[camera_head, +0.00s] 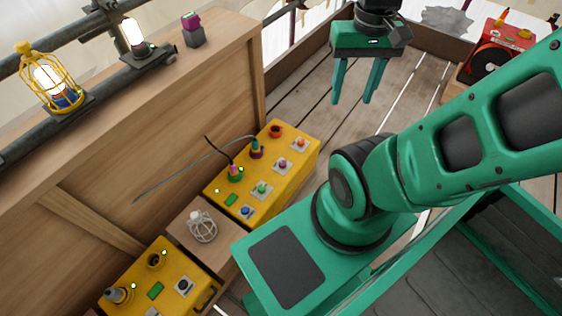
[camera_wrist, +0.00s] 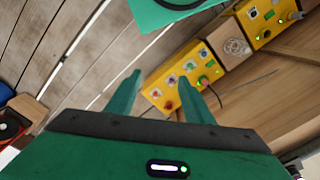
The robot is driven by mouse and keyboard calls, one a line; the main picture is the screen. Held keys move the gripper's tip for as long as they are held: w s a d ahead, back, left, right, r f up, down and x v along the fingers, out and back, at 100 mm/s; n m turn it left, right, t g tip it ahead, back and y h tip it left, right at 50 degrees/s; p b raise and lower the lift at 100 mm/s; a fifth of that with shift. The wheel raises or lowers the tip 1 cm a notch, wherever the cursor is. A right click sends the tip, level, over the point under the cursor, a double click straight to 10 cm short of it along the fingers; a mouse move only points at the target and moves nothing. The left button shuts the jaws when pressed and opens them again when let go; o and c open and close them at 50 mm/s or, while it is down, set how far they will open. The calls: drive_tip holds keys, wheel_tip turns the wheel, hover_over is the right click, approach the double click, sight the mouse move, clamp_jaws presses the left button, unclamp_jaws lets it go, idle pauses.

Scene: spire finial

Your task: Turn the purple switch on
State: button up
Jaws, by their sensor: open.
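The purple switch (camera_head: 283,163) is a small knob on a pale plate on the long yellow box (camera_head: 309,157). It sits between an orange switch (camera_head: 300,143) and a green switch (camera_head: 262,188); a blue switch (camera_head: 247,211) is at the near end. In the wrist view the purple switch (camera_wrist: 172,80) shows between my fingers, small and far off. Its on or off position is too small to tell. My gripper (camera_head: 352,102) is open and empty, pointing down above the wooden floor, apart from the box and behind it to the right. It also shows in the wrist view (camera_wrist: 161,74).
Plugs with cables (camera_head: 235,173) stand up along the box's left side by the wooden wall. A white cage (camera_head: 202,226) and a second yellow box (camera_head: 170,270) are nearer. A red device (camera_head: 497,48) is back right.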

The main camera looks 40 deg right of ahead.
drive_tip(key=w+d+f+n+g, duration=0.15)
drive_tip(key=w+f+n, duration=0.4)
drive_tip(key=w, duration=0.85)
drive_tip(key=n+h, duration=0.3)
drive_tip(key=n, duration=0.4)
hover_over(282, 162)
drive_tip(key=w+a, duration=0.2)
wheel_tip(282, 162, down, 29)
drive_tip(key=f+n, duration=0.1)
drive_tip(key=f, duration=0.8)
drive_tip(key=s+f+n, duration=0.1)
drive_tip(key=f+n, duration=0.1)
drive_tip(key=f, duration=0.8)
drive_tip(key=s+d+f+n+h, duration=0.1)
drive_tip(key=f+n, duration=0.1)
drive_tip(key=f, duration=0.7)
drive_tip(key=shift+s+d+f+g, duration=0.1)
drive_tip(key=shift+f+g, duration=0.1)
drive_tip(key=shift+g, duration=0.05)
drive_tip(key=c, duration=1)
drive_tip(key=shift+d, duration=0.1)
drive_tip(key=shift+c, duration=0.2)
